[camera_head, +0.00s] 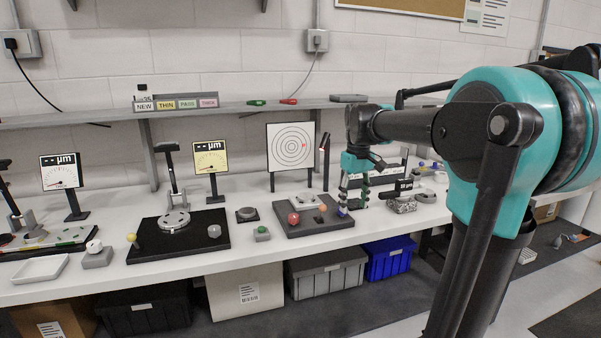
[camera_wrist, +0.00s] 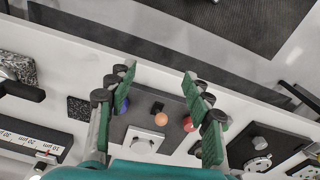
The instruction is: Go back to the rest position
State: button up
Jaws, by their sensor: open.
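My gripper (camera_head: 353,203) is open and empty, pointing down over the right end of a dark grey fixture board (camera_head: 315,229). In the wrist view the two green-padded fingers stand wide apart (camera_wrist: 158,76), with the board (camera_wrist: 170,131) below and between them. The board carries a red knob (camera_head: 293,218), a blue knob (camera_head: 342,212), a white plate (camera_head: 305,201) and a small orange knob (camera_wrist: 160,92). The blue knob is close to the left finger in the wrist view; I cannot tell whether they touch.
A target-ring screen (camera_head: 292,147) stands behind the board. Left of it are a black base (camera_head: 205,246) and a yellow gauge (camera_head: 210,160). A granite block (camera_head: 402,205) stands to the right. A shelf (camera_head: 215,110) runs along the wall. Blue (camera_head: 389,258) and grey bins sit below the bench.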

jog(key=s+d+f+m+t, duration=0.1)
jog(key=s+f+m+t, duration=0.1)
jog(key=s+f, duration=0.8)
jog(key=s+d+f+m+t, duration=0.1)
jog(key=s+d+f+m, duration=0.1)
jog(key=s+f, duration=0.8)
notch_tip(320, 180, down, 4)
jog(key=shift+s+d+f+m+t, duration=0.15)
jog(key=shift+d+m+t, duration=0.1)
jog(key=shift+m+t, duration=0.25)
